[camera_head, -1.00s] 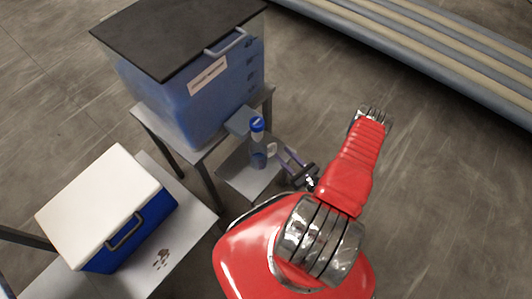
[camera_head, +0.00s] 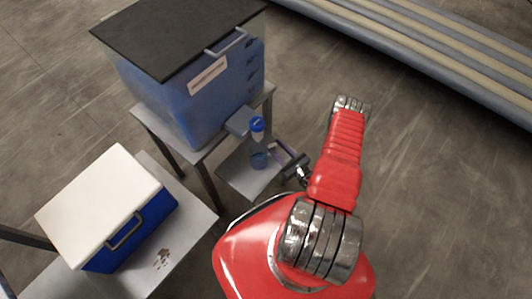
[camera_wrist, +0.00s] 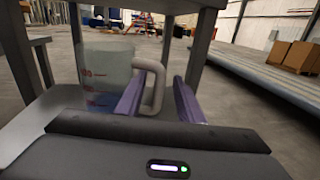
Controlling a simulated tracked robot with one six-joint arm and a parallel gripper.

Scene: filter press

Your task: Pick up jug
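The jug (camera_wrist: 103,72) is clear with red marks and some blue liquid low inside. It stands upright on a low grey shelf, left of centre in the wrist view. Its pale loop handle (camera_wrist: 159,88) points toward my gripper. My gripper (camera_wrist: 160,78) is open, with one purple finger on each side of the handle's upright bar in the picture. I cannot tell whether either finger touches it. In the head view my gripper (camera_head: 279,150) is just right of the jug.
A blue tank (camera_head: 200,100) with a dark lid stands on a table behind the jug. A blue cooler (camera_head: 130,235) with a white lid stands at lower left. Table legs (camera_wrist: 200,45) frame the shelf. Open floor (camera_head: 440,180) lies to the right.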

